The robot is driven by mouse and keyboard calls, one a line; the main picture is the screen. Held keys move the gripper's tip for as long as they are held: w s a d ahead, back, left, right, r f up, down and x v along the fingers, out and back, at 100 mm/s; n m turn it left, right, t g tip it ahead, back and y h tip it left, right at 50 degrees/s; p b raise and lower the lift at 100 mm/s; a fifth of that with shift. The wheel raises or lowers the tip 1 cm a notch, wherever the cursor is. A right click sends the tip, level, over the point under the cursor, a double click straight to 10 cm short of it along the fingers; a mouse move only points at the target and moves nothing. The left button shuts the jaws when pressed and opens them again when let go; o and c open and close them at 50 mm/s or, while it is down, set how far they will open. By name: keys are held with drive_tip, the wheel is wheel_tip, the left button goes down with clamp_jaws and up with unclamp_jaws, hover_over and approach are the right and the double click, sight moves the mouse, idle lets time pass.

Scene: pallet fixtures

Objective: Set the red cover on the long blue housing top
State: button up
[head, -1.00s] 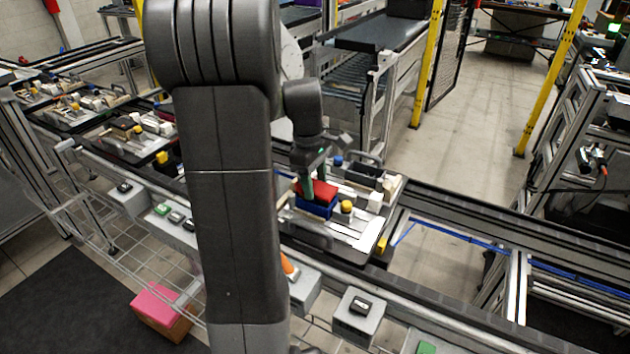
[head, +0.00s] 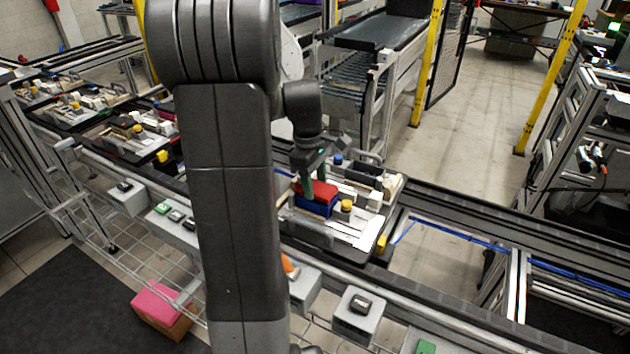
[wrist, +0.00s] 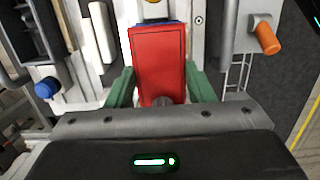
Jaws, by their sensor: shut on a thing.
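The red cover (head: 320,190) sits at the top of the blue housing (head: 313,207) on the pallet in the head view. In the wrist view the red cover (wrist: 158,62) lies between the green fingers of my gripper (wrist: 158,88). A thin blue strip of the housing (wrist: 158,23) shows past its far edge; the cover hides the rest. My gripper (head: 308,178) is shut on the cover from above. Whether the cover is fully seated or slightly raised, I cannot tell.
A yellow knob (head: 346,205) stands just right of the housing. A dark block and a handle are behind it on the pallet (head: 350,240). In the wrist view a blue knob (wrist: 46,88) is at left and an orange one (wrist: 267,39) at right.

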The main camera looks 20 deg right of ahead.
drive_tip(key=shift+f, duration=0.55)
idle(0.4)
drive_tip(key=o, duration=1.1)
drive_tip(key=shift+c, duration=0.2)
drive_tip(key=shift+r, duration=0.15)
wheel_tip(320, 180, up, 14)
drive_tip(key=w+a, duration=0.1)
drive_tip(key=shift+f, duration=0.25)
drive_tip(key=shift+w, duration=0.1)
drive_tip(key=f, duration=0.4)
drive_tip(key=s+f, duration=0.1)
drive_tip(key=f, duration=0.4)
drive_tip(key=d+f, duration=0.1)
drive_tip(key=f, duration=0.4)
drive_tip(key=shift+s, duration=0.15)
drive_tip(key=shift+r, duration=0.3)
